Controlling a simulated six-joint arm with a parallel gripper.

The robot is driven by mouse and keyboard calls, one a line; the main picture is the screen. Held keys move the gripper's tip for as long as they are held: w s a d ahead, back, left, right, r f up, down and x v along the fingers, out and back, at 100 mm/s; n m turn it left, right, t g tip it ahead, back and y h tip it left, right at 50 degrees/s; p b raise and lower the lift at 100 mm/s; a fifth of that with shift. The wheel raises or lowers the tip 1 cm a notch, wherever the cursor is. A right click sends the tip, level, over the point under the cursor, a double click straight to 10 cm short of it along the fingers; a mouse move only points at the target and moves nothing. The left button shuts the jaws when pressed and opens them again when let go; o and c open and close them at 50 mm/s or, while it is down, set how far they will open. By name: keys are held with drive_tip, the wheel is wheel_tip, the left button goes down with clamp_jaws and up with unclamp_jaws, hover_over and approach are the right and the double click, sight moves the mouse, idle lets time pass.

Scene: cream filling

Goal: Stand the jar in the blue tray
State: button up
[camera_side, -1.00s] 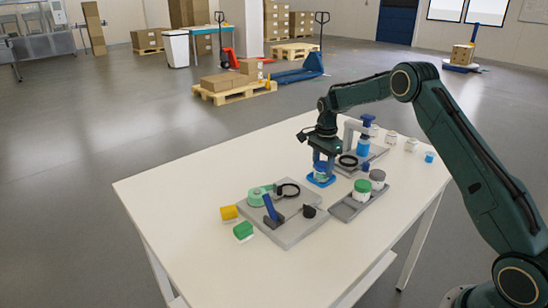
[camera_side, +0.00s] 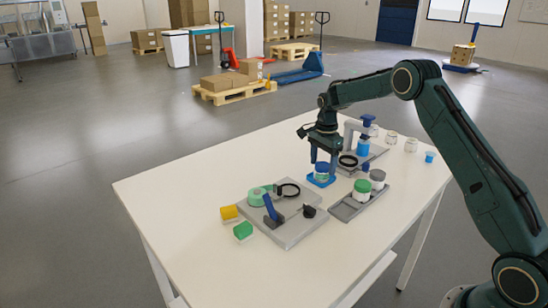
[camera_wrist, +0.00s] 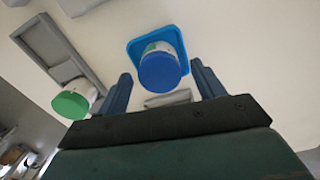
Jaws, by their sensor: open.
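The jar (camera_side: 322,168), white with a blue lid, stands upright in the blue tray (camera_side: 321,182) near the middle of the table. In the wrist view, the jar's blue lid (camera_wrist: 160,71) lies between my two fingers in the picture, and the blue tray's rim (camera_wrist: 133,44) shows around it. My gripper (camera_side: 323,157) is open just above the jar, fingers pointing down. In the wrist view, my gripper (camera_wrist: 163,85) has a gap on both sides of the lid, and the fingers do not touch it.
A blue-topped dispenser (camera_side: 366,130) stands behind.

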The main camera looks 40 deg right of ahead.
sight(322, 165)
wheel_tip(322, 165, up, 11)
idle(0.5)
idle(0.5)
drive_tip(key=s+a+r+n+t, duration=0.3)
drive_tip(key=s+a+r+n, duration=0.6)
drive_tip(key=s+a+r, duration=0.55)
drive_tip(key=s+a+f+n+t, duration=0.1)
drive_tip(key=s+n, duration=0.4)
drive_tip(key=s, duration=0.6)
drive_tip(key=s+a+f+n+t, duration=0.1)
drive_tip(key=s+a+f+n, duration=0.2)
drive_tip(key=s, duration=0.9)
drive_tip(key=shift+a+f+n+t, duration=0.15)
drive_tip(key=shift+a+n+t, duration=0.3)
drive_tip(key=shift+n, duration=0.85)
